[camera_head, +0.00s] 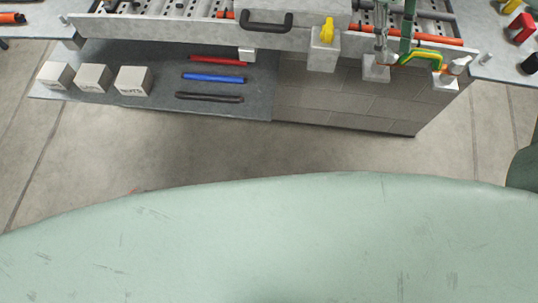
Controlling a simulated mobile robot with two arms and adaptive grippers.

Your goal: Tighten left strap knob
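A yellow knob (327,31) stands upright on a grey block on the front of the bench, right of the black handle. I cannot tell for sure whether it is the left strap knob. My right gripper (383,50), small in the picture, is at the bench's front edge, to the right of the yellow knob and apart from it. It is above a second grey block (376,73). Its fingers are too small to tell whether they are open or shut. My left gripper is not in view.
A black handle (267,21) sits on the bench front. A yellow-and-green curved part (424,58) is just right of my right gripper. Red (218,60), blue (213,78) and black (209,97) bars and grey boxes (133,80) lie on a lower grey shelf. Bare floor (200,150) lies in front.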

